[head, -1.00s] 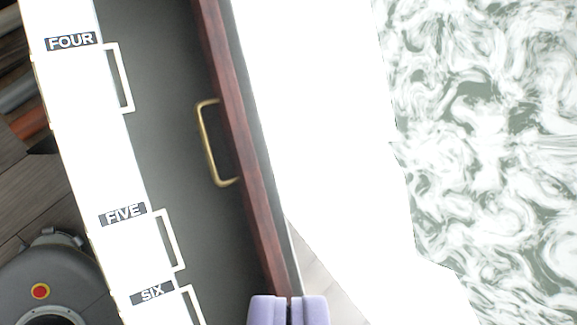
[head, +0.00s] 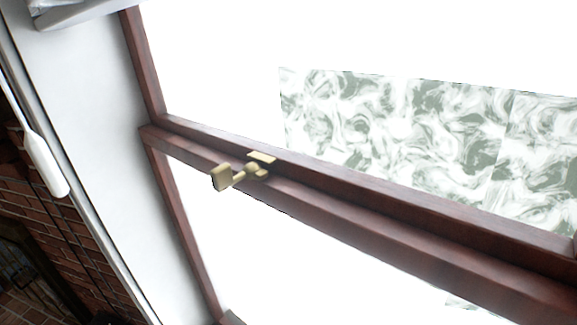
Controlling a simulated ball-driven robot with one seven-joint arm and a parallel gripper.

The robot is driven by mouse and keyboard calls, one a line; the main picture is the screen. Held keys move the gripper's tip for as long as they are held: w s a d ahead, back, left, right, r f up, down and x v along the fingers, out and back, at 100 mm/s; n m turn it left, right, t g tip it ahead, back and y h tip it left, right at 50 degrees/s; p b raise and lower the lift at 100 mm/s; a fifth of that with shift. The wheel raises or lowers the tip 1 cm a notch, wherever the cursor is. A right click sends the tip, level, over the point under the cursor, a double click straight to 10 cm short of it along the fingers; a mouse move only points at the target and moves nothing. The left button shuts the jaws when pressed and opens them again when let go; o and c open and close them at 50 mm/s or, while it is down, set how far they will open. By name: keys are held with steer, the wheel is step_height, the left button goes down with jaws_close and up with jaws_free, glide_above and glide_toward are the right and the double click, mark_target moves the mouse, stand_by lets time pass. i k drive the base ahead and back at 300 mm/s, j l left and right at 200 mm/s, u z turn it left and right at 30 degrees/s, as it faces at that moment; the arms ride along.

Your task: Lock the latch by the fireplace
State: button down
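A small brass latch (head: 243,172) sits on the dark red-brown wooden rail (head: 370,222) of a window, left of the picture's middle. Its lever or knob sticks out to the left, and a small plate lies on top of the rail. I cannot tell whether the latch is locked. My gripper does not show in the current view. Part of the brick fireplace wall (head: 62,215) shows at the lower left.
A white wall or frame strip (head: 105,140) runs along the window's left side. A white long-handled object (head: 42,160) hangs at the far left. Bright panes fill the space above and below the rail, with a green-and-white swirled surface (head: 400,130) beyond.

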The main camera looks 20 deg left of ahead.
mark_target(222, 177)
steer(key=i+j+u, duration=0.15)
steer(key=j, duration=0.25)
steer(key=i+j+u, duration=0.15)
steer(key=j, duration=0.2)
steer(key=i+j+u, duration=0.2)
steer(key=j, duration=0.15)
steer(key=k, duration=0.05)
